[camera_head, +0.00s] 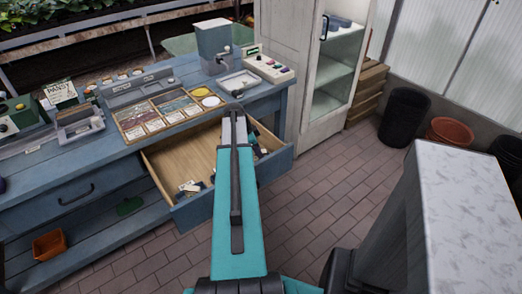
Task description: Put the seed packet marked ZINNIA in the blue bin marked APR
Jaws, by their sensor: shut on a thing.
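My arm reaches over an open wooden drawer (165,160) of the blue bench. My gripper's fingers are hidden behind the arm, so I cannot see what is between them. No packet that I can read as ZINNIA shows. No blue bin with a readable APR mark shows.
The bench top (60,168) also carries a grey slotted holder (137,88), a grey-blue machine (213,45) and a button box (268,68). An orange pot (48,245) sits on the low shelf. A tall cabinet (283,62) stands right. The brick floor (315,185) is clear.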

